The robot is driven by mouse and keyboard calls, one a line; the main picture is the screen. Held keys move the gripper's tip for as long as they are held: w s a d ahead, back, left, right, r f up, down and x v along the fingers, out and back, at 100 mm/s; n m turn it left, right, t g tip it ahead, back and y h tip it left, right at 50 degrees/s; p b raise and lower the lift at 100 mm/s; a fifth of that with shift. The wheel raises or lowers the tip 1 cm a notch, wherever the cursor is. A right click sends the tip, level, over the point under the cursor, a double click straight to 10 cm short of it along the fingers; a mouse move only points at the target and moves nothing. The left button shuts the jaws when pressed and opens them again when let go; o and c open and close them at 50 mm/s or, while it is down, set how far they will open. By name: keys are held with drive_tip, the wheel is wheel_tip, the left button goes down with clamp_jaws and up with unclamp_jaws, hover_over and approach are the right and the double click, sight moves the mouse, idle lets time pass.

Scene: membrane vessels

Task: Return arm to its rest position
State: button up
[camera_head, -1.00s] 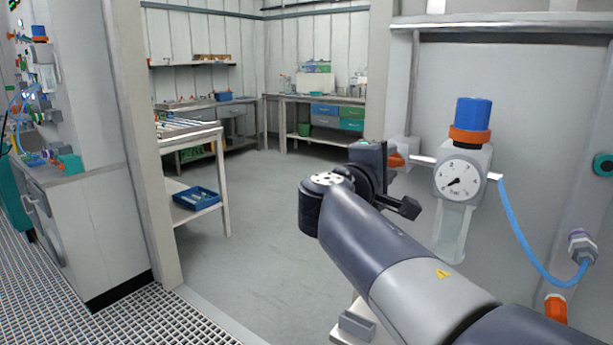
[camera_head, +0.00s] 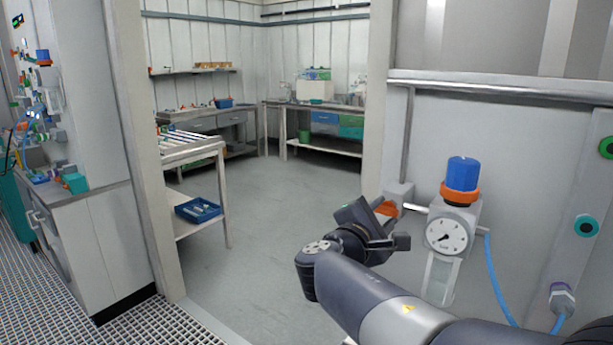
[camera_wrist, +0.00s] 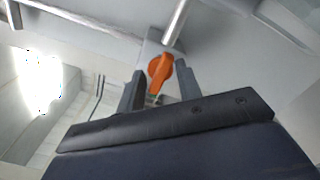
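My gripper (camera_head: 392,236) is at the end of my dark arm, in front of the grey wall panel on the right in the head view. In the wrist view its two fingers (camera_wrist: 160,82) stand apart. An orange valve handle (camera_wrist: 160,70) shows in the gap between them; I cannot tell whether they touch it. No held object is visible. The handle (camera_head: 387,208) shows just behind the gripper in the head view, partly covered by it.
A regulator with a blue knob (camera_head: 463,173) and round gauge (camera_head: 447,237) is right of my gripper, with a blue hose (camera_head: 495,280) beside it. A doorway opens onto clear floor (camera_head: 245,235), a side table with a blue tray (camera_head: 198,210), and back benches.

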drive_tip(key=shift+r+n+p, duration=0.1)
drive_tip(key=shift+n+p, duration=0.4)
drive_tip(key=shift+p, duration=0.2)
